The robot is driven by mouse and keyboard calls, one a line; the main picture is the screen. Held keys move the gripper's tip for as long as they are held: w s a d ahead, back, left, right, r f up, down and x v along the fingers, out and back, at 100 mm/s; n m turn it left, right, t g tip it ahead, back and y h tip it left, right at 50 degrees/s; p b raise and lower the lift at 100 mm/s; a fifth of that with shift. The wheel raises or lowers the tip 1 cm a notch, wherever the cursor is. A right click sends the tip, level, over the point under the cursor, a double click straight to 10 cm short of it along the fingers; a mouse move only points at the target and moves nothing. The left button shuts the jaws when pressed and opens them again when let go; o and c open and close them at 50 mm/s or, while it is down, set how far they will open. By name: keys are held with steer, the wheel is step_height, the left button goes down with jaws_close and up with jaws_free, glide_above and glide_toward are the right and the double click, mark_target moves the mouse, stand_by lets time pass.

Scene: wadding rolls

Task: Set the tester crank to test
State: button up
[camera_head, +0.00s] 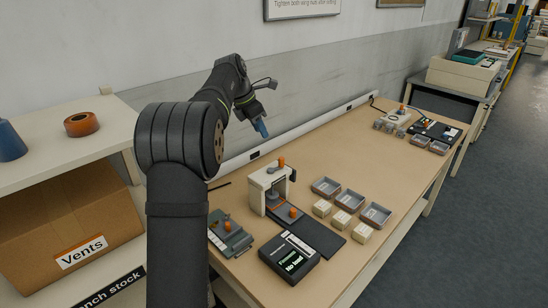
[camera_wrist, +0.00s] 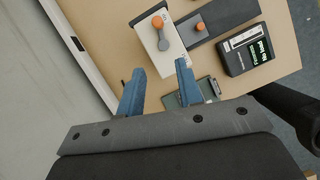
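The tester is a white upright unit (camera_head: 257,190) near the front of the bench. On its top a grey crank (camera_wrist: 162,38) ends in an orange knob (camera_wrist: 158,21). In the head view this knob (camera_head: 281,161) stands toward the far right side of the unit top. Beside it a black display box (camera_head: 283,267) reads "No load" in green. My gripper (camera_head: 262,127) hangs above the bench near the wall, apart from the tester. In the wrist view its blue fingers (camera_wrist: 160,72) are spread with nothing between them, and the crank lies beyond the tips.
A second orange knob (camera_head: 292,211) sits low at the tester on a dark base plate (camera_head: 322,238). A grey-green device (camera_head: 238,243) with an orange knob lies front left. Grey trays (camera_head: 326,187) and small pale boxes (camera_head: 321,208) stand right. The bench (camera_head: 335,140) is clear behind them.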

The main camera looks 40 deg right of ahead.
mark_target(279, 167)
steer(key=x, duration=1.6)
steer(key=shift+f, duration=0.2)
jaws_close()
